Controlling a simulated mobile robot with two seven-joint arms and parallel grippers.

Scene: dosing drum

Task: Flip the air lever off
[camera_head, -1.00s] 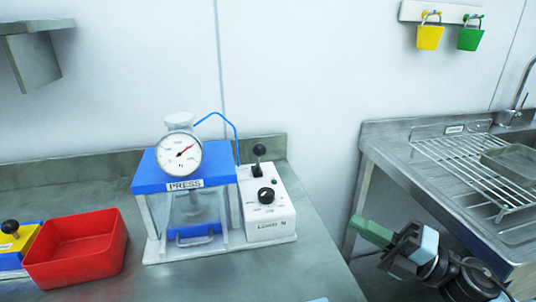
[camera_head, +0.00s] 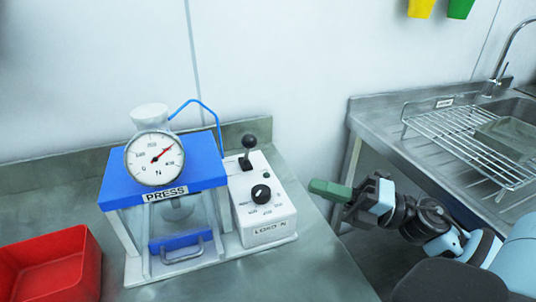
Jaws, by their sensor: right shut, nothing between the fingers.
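The air lever (camera_head: 249,147), a black ball on a short stem, stands up at the back of the white control box (camera_head: 262,212). A black knob (camera_head: 261,193) sits in front of it on the same box. The blue-topped press (camera_head: 164,180) with a round dial gauge (camera_head: 154,158) stands to the left of the box. My right gripper (camera_head: 316,187) is shut and empty, with green fingers pointing left. In the picture it is to the right of the control box and apart from it. My left gripper is not in view.
A red bin (camera_head: 48,268) stands on the bench at the left. A steel sink unit (camera_head: 400,150) with a wire rack (camera_head: 470,145) is at the right, beyond a gap. A blue hose (camera_head: 205,105) arches behind the press. The bench in front of the box is clear.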

